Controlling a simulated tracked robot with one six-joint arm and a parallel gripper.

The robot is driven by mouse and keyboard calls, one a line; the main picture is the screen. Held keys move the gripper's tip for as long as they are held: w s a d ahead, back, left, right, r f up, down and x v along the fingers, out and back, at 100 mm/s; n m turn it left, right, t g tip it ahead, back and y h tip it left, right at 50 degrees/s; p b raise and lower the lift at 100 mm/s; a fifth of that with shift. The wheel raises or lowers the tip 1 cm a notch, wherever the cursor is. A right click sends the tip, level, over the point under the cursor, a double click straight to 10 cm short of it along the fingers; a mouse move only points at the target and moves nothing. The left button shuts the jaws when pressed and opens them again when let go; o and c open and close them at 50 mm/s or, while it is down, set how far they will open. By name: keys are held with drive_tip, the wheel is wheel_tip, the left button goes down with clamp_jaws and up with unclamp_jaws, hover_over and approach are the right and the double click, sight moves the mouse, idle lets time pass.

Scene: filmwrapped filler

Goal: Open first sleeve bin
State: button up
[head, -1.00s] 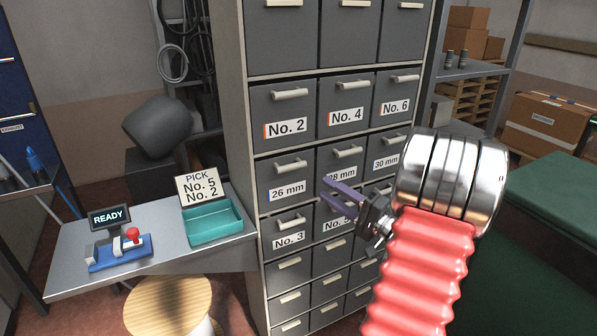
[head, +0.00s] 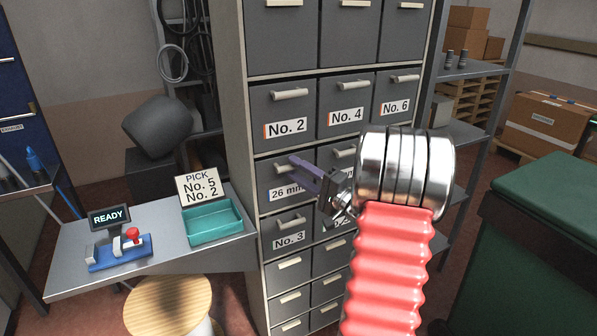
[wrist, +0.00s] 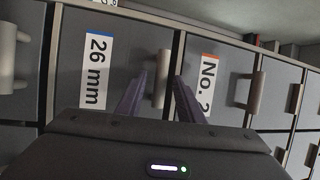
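The grey drawer cabinet (head: 249,110) stands in the middle of the head view. Its 26 mm drawer (head: 263,172) is shut, in the left column under the No. 2 drawer (head: 262,104). My gripper (head: 296,171) is open in front of the 26 mm drawer and covers part of its label and handle. In the wrist view the 26 mm label (wrist: 96,70) and that drawer's handle (wrist: 163,78) show. My two purple fingers (wrist: 160,98) are apart, on either side of this handle. I cannot tell whether they touch it.
The No. 2 handle (wrist: 257,92) is close by in the wrist view. A bench with a teal tray (head: 214,239), a pick sign (head: 198,188) and a READY display (head: 109,217) stands left.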

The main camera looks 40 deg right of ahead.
drive_tip(key=shift+c, duration=0.7)
clamp_jaws()
drive_tip(key=shift+f, duration=0.1)
